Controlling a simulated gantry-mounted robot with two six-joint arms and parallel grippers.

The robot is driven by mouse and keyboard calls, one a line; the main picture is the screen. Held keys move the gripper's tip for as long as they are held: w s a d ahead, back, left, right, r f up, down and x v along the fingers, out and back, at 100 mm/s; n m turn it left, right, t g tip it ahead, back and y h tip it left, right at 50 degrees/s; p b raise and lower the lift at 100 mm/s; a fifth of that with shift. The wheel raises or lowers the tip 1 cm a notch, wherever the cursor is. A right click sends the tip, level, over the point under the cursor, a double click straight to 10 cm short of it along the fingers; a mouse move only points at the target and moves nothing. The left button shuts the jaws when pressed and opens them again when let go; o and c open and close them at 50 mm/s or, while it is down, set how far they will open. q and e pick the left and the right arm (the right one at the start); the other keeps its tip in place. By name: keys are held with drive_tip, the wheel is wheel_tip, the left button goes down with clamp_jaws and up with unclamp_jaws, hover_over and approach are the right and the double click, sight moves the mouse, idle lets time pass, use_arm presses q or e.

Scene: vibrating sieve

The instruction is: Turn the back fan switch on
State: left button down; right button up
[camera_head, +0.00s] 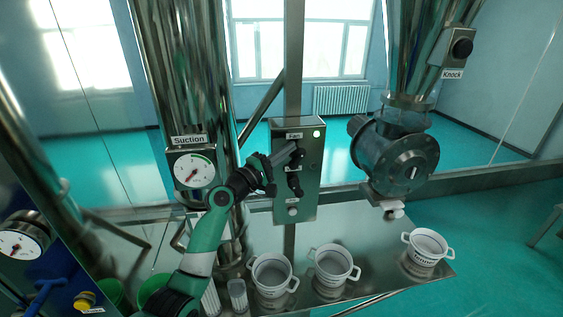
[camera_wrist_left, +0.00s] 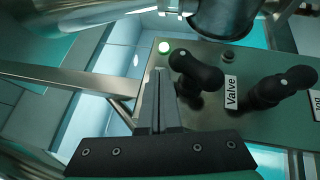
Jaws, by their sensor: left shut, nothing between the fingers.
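A grey metal control box (camera_head: 310,180) stands on a post, with a "Fan" label (camera_head: 294,135) at its top. The black fan switch (camera_head: 298,158) is under that label, partly hidden by my gripper; it also shows in the left wrist view (camera_wrist_left: 198,72) as a black knob. A small light (camera_head: 316,134) at the box's upper right glows pale green; it shows in the left wrist view (camera_wrist_left: 164,48) too. My left gripper (camera_head: 292,148) is shut and empty, its fingertips (camera_wrist_left: 157,75) right beside the fan switch. I cannot tell whether they touch.
A second black switch (camera_head: 295,187), labelled "Valve" (camera_wrist_left: 231,92), sits below the fan switch. A suction gauge (camera_head: 194,170) is left of the box. A grey round valve housing (camera_head: 395,158) is to the right. Several white pots, one here (camera_head: 332,280), stand on the metal table below.

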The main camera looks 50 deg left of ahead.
use_arm(q)
drive_tip(key=shift+w+d+r, duration=0.15)
drive_tip(key=shift+w, duration=0.1)
use_arm(e)
drive_tip(key=shift+r, duration=0.15)
use_arm(q)
drive_tip(key=shift+r, duration=0.1)
idle(0.4)
drive_tip(key=s+a+r+p, duration=0.2)
drive_tip(key=shift+s+a+r, duration=0.1)
drive_tip(key=shift+s+r, duration=0.1)
drive_tip(key=shift+s, duration=0.15)
drive_tip(key=s+d+r, duration=0.1)
drive_tip(key=s+r, duration=0.2)
drive_tip(key=s, duration=0.6)
drive_tip(key=shift+d+r+b, duration=0.15)
drive_tip(key=shift+d+b, duration=0.2)
drive_tip(key=shift+d, duration=0.05)
use_arm(e)
drive_tip(key=shift+s+a+r, duration=0.3)
drive_tip(key=shift+a+r, duration=0.25)
drive_tip(key=shift+a, duration=0.1)
